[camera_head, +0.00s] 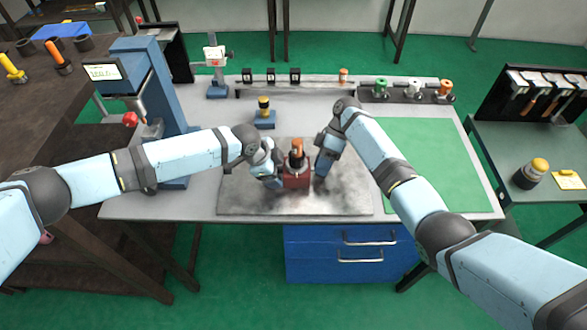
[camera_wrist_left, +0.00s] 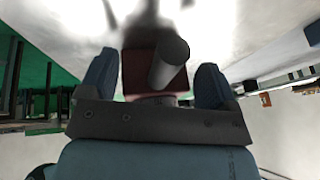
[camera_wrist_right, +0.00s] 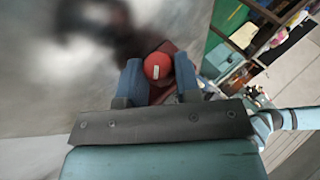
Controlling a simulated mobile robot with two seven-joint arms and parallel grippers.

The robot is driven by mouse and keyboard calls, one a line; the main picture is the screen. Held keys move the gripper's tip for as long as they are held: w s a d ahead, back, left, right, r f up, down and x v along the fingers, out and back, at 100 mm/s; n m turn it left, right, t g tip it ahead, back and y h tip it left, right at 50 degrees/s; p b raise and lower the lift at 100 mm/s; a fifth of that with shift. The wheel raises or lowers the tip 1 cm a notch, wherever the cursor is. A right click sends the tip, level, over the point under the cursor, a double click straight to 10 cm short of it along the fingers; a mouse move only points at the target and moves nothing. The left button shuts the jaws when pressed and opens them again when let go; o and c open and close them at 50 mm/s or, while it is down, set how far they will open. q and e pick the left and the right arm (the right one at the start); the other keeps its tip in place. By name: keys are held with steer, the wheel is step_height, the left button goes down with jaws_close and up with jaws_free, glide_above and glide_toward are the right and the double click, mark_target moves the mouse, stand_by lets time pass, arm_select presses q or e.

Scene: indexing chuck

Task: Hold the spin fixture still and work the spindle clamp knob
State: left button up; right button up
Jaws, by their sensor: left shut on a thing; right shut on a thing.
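The spin fixture, a dark red block (camera_head: 297,181), stands on the grey plate at the middle of the bench, with a dark cylinder and an orange top (camera_head: 297,146) upright on it. My left gripper (camera_head: 276,181) is at its left side. In the left wrist view the fingers are on both sides of the red block (camera_wrist_left: 135,72), shut on it, and a grey cylinder (camera_wrist_left: 170,62) points toward the camera. My right gripper (camera_head: 318,172) is at its right side. In the right wrist view its fingers are shut on a round red knob (camera_wrist_right: 157,66) with a pale mark; the head view hides this knob.
A blue press-like stand (camera_head: 150,75) with a display is at the bench's left. A small blue block with a yellow-topped part (camera_head: 264,112) stands behind the plate. A rack with coloured spools (camera_head: 410,92) is at the back right. The green mat (camera_head: 430,160) is mostly clear.

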steer(key=o, duration=1)
steer(key=shift+c, duration=0.2)
